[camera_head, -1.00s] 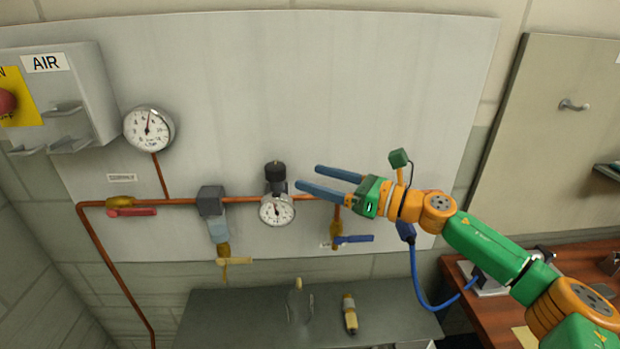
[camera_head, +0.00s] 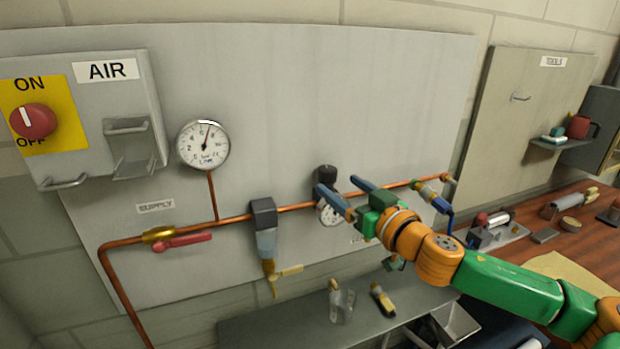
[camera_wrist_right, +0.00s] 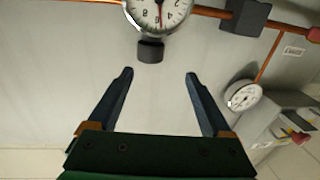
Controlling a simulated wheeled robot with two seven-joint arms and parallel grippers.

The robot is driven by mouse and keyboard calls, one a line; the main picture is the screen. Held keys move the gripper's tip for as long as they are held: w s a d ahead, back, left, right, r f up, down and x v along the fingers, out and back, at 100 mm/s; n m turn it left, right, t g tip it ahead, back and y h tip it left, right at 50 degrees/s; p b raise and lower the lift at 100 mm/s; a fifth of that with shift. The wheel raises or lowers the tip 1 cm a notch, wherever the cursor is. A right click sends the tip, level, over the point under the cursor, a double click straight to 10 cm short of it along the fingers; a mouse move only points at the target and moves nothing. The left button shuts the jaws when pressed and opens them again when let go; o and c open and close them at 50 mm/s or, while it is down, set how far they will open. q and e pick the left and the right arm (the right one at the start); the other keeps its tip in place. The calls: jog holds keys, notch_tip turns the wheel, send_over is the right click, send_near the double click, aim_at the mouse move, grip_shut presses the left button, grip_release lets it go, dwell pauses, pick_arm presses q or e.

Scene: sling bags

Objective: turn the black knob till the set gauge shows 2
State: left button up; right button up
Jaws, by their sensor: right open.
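The black knob (camera_head: 327,173) sits on top of the regulator, above the small white set gauge (camera_head: 330,213) on the copper pipe. My right gripper (camera_head: 338,184) is open, its blue fingers pointing at the knob and partly covering the gauge. In the right wrist view the picture is turned over, and the knob (camera_wrist_right: 150,50) lies just beyond the open fingertips (camera_wrist_right: 158,73), with nothing between the fingers. The set gauge (camera_wrist_right: 158,12) is cut off by the top edge there; I cannot read its value surely. My left gripper is not in view.
A larger supply gauge (camera_head: 203,145) stands on the panel at left. The panel above the knob is clear. A grey bench (camera_head: 260,328) lies below.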

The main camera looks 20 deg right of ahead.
aim_at(334, 174)
jog(key=shift+m, duration=0.3)
jog(key=w+p, duration=0.1)
jog(key=w+d+p, duration=0.2)
jog(key=shift+w+r+p, duration=0.25)
jog(key=shift+p, duration=0.1)
jog(key=w, duration=0.1)
jog(key=w+p, duration=0.1)
jog(key=w, duration=0.1)
jog(key=shift+w+a+f, duration=0.15)
jog(key=shift+a+f, duration=0.15)
jog(key=shift+a, duration=0.05)
jog(key=shift+w+a+f, duration=0.1)
jog(key=shift+w+a, duration=0.05)
jog(key=shift+a, duration=0.1)
jog(key=shift+d, duration=0.2)
jog(key=shift+c, duration=0.5)
jog(key=shift+d, duration=0.1)
jog(key=c, duration=0.3)
grip_shut()
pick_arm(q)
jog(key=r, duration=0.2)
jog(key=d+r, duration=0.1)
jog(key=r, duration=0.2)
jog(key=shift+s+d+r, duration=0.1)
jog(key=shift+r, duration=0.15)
pick_arm(e)
jog(key=shift+y, duration=0.3)
jog(key=shift+n, duration=0.4)
